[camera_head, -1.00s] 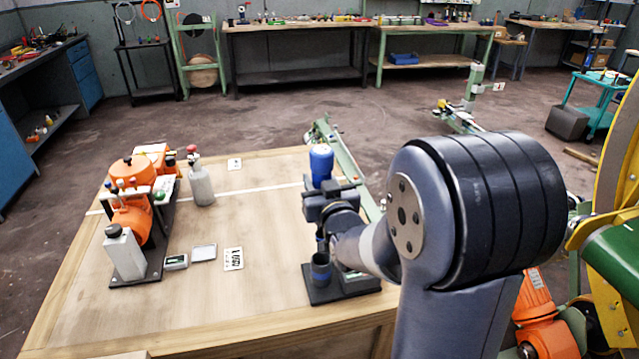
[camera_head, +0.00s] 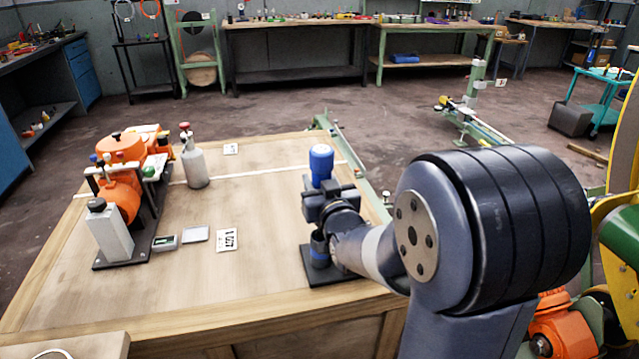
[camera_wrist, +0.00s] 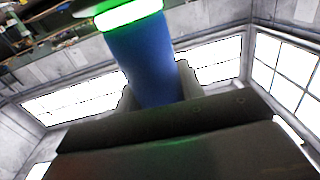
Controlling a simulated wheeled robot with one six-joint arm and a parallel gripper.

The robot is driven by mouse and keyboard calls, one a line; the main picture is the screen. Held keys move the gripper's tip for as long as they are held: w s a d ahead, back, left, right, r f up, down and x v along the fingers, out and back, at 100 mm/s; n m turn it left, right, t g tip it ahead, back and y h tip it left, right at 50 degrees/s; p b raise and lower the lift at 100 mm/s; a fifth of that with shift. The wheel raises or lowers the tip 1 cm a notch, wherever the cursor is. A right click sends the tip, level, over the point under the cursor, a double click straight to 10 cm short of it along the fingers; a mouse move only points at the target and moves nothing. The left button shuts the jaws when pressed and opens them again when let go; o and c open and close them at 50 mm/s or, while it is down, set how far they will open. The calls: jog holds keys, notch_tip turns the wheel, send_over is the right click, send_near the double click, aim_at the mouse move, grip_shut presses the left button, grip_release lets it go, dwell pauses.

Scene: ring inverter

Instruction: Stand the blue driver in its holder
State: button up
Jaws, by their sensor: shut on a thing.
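The blue driver (camera_head: 321,163) stands upright in my gripper (camera_head: 328,197), its blue handle sticking up above the jaws. In the wrist view the blue handle (camera_wrist: 143,55) shows between the two grey fingers, and my gripper (camera_wrist: 157,92) is shut on it. The holder is a dark cup with a blue band (camera_head: 319,250) on a flat black base (camera_head: 318,276), near the front right of the wooden table. My gripper is just above the cup in the head view. The driver's lower end is hidden by my gripper, so I cannot tell whether it is inside the cup.
A small grey tray (camera_head: 196,234) and a white label card (camera_head: 227,240) lie in the middle. A green frame (camera_head: 340,135) stands beyond the table.

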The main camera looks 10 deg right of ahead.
jog(key=shift+f+b, duration=2.95)
jog(key=shift+b, duration=0.1)
jog(key=shift+f+b, duration=0.2)
jog(key=shift+b, duration=0.15)
jog(key=o, duration=1.3)
jog(key=shift+c, duration=0.2)
jog(key=shift+o, duration=0.2)
jog(key=shift+s+f, duration=0.1)
jog(key=shift+f, duration=0.1)
jog(key=s, duration=1)
jog(key=shift+s+d+r, duration=0.15)
jog(key=shift+s+d, duration=0.15)
jog(key=shift+s, duration=0.05)
jog(key=w, duration=1.1)
jog(key=shift+a, duration=0.3)
jog(key=shift+s+r, duration=0.1)
jog(key=shift+s, duration=0.1)
